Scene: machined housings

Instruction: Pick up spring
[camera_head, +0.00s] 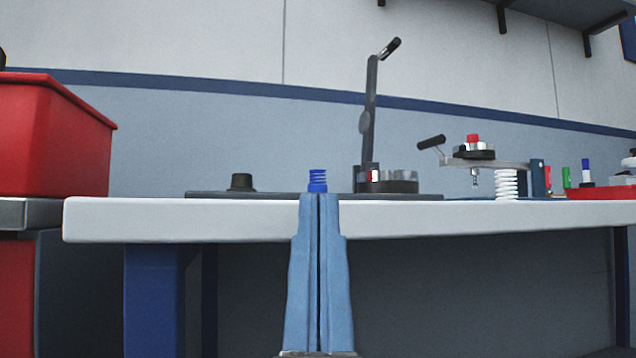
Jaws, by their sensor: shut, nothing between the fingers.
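A small blue coil spring (318,176) stands upright at the front middle of the workbench, just above my fingertips in the picture. Its lower part is partly hidden behind the fingertips. My gripper (319,200) has two light blue fingers pointing up, closed together with only a thin dark line between them. It is in front of the bench edge and holds nothing. I cannot tell how far the fingertips are from the spring. A larger white coil spring (507,184) stands further right, under a lever arm.
The white bench top (150,220) has its edge facing me. On it are a dark base plate (215,195), a black knob (242,182), a tall lever fixture (370,130), a clamp fixture (475,155) and a red tray (600,193). A red bin (55,135) stands left.

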